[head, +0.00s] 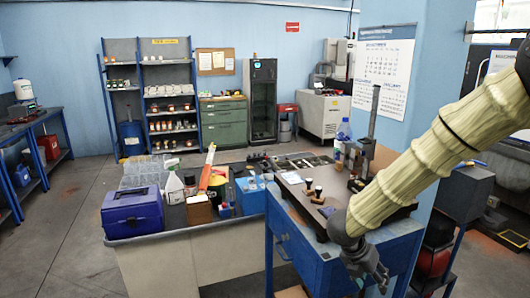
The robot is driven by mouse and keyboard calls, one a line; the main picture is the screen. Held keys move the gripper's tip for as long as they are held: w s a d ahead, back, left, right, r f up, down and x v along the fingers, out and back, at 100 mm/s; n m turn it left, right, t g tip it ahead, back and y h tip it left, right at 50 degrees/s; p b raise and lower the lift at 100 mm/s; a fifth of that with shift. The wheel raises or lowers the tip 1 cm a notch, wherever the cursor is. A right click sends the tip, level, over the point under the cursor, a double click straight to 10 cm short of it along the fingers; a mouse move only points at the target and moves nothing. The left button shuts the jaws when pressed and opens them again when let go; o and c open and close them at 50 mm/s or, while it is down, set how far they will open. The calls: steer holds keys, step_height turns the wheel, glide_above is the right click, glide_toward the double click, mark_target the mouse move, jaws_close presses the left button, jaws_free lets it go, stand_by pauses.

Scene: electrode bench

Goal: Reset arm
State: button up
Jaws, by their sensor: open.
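My gripper (372,278) hangs at the end of my arm at the lower right of the head view. It is in front of the near side of a blue workbench (290,232), low beside its front edge. Its dark fingers point down and look apart, with nothing seen between them. My arm comes in from the right edge in a pale ribbed sleeve and hides part of the bench's right side.
The workbench carries a dark board with small round-topped pieces (314,192) and an upright stand (373,115). A counter to the left holds a blue case (132,211), bottles and boxes. A wall calendar (384,70) hangs behind. Open floor (62,235) lies at left.

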steer(key=s+f+n+t, duration=0.1)
steer(key=s+f+n, duration=0.3)
steer(key=f+n, duration=0.35)
steer(key=s+f+n+t+y, duration=0.1)
steer(key=s+f+n, duration=0.3)
steer(key=f+n, duration=0.35)
steer(key=s+f+n+t, duration=0.1)
steer(key=s+f+n, duration=0.2)
steer(key=f+n, duration=0.5)
steer(key=s+a+f+n+g+y, duration=0.2)
steer(key=s+a+f+n, duration=0.1)
steer(key=s+n, duration=0.6)
steer(key=s+a+f+n+g+y, duration=0.1)
steer(key=s+a+f+n+y, duration=0.1)
steer(key=s+f+n, duration=0.4)
steer(key=s+a+n, duration=0.1)
steer(key=s+n, duration=0.3)
steer(key=s, duration=0.4)
steer(key=shift+s+a+f+g+y, duration=0.2)
steer(key=shift+s+g+y, duration=0.2)
